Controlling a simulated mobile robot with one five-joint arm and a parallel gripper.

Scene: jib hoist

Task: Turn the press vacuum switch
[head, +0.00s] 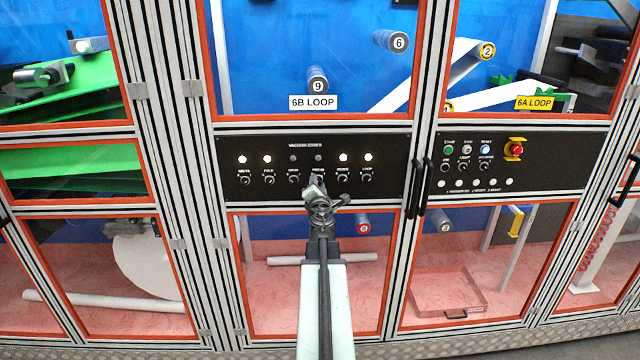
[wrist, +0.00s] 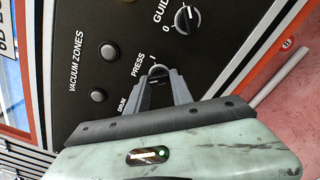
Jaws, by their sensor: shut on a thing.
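The press vacuum switch (wrist: 158,70) is a small dark knob beside the PRESS label in the wrist view. My gripper (wrist: 159,78) is shut on it, one finger on each side. The fingers cover most of the knob, so I cannot tell which way it points. In the head view my gripper (head: 318,184) reaches up to the knob row of the black vacuum zones panel (head: 390,150) and hides the switch there. The press lamp (head: 318,158) above it is dark, and it also looks dark in the wrist view (wrist: 108,51).
The guide knob (wrist: 187,18) sits close beside my fingers, and the drum knob (head: 293,178) is on the other side. The drum lamp (head: 293,158) is dark; the other zone lamps are lit. Black door handles (head: 417,187) stick out right of the panel.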

